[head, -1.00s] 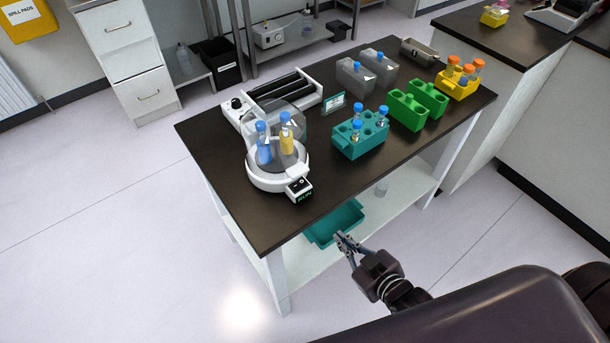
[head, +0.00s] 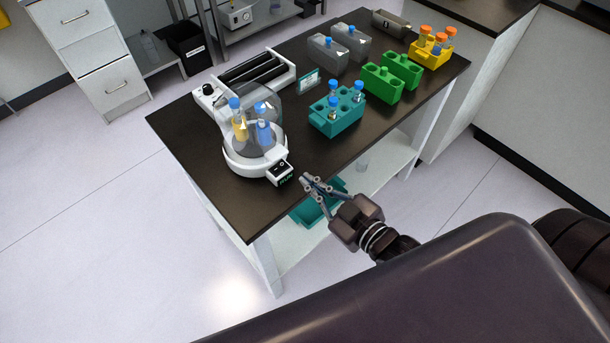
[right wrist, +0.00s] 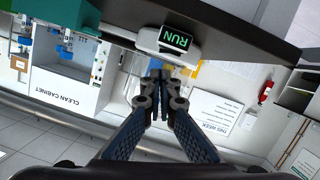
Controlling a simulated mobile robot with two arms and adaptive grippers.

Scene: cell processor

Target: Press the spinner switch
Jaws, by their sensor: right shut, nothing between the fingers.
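The spinner (head: 246,158) is a round white device with a clear dome, near the front left of the dark bench. Inside it stand a blue-capped yellow tube (head: 239,120) and a blue-capped blue tube (head: 264,129). Its switch box (head: 279,172) juts out at the front right, with a dark face and a small green label. My right gripper (head: 307,181) is shut and empty, just right of the switch box, with a small gap visible. My left gripper is not in view.
A teal rack (head: 336,118) with blue-capped tubes stands right of the spinner, with green racks (head: 382,83) and a yellow rack (head: 431,50) beyond. A white roller device (head: 204,98) is behind the spinner. The bench's front strip (head: 240,210) is clear.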

